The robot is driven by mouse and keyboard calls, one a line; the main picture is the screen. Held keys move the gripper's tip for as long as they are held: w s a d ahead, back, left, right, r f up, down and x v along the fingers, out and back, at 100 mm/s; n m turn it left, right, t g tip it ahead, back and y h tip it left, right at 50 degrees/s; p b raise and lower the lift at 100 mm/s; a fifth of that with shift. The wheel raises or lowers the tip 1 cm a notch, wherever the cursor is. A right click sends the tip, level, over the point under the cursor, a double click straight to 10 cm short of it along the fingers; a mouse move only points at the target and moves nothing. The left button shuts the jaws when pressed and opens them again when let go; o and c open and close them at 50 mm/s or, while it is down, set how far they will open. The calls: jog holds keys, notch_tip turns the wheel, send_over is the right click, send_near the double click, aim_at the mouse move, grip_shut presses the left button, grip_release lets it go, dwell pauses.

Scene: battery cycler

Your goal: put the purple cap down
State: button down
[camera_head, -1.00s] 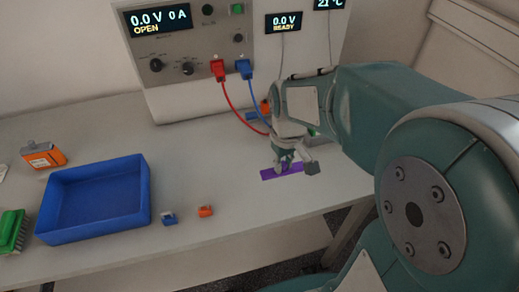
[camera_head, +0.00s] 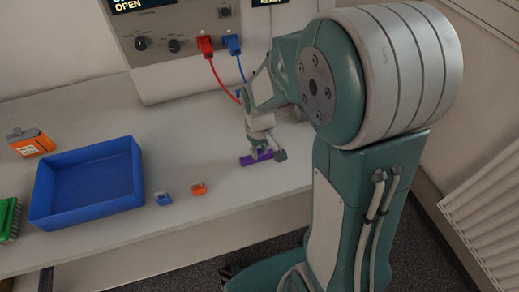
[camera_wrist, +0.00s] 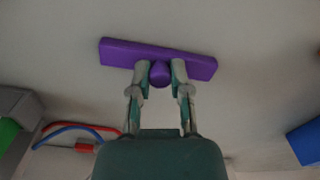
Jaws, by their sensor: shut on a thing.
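The purple cap (camera_head: 256,158) is a flat bar with a round knob, at the right part of the table in the head view. In the wrist view the purple cap (camera_wrist: 190,58) lies across the top of the picture, slightly tilted. My gripper (camera_wrist: 160,74) is shut on its knob, one finger on each side. In the head view my gripper (camera_head: 262,152) is low over the table top and hides part of the cap. I cannot tell whether the cap touches the table.
A blue tray (camera_head: 139,196) stands left, with a small blue block (camera_head: 163,199) and orange block (camera_head: 198,188) beside it. An orange battery (camera_head: 33,145) and a green block (camera_head: 8,218) are further left. The cycler (camera_head: 185,70) with red and blue cables stands behind.

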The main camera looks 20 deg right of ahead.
aim_at(259, 151)
jog(key=c, duration=0.6)
grip_release()
notch_tip(259, 151, up, 11)
jog(key=shift+s+r+m+t, duration=0.5)
jog(key=shift+s+r+t, duration=0.65)
jog(key=shift+s, duration=1.25)
jog(key=shift+s+r+m+t, duration=0.6)
jog(key=shift+s+r, duration=0.9)
jog(key=shift+s, duration=0.85)
jog(key=shift+s+r+m+t, duration=0.4)
jog(key=shift+s+r+t, duration=0.8)
jog(key=shift+s, duration=1.2)
jog(key=shift+r, duration=0.15)
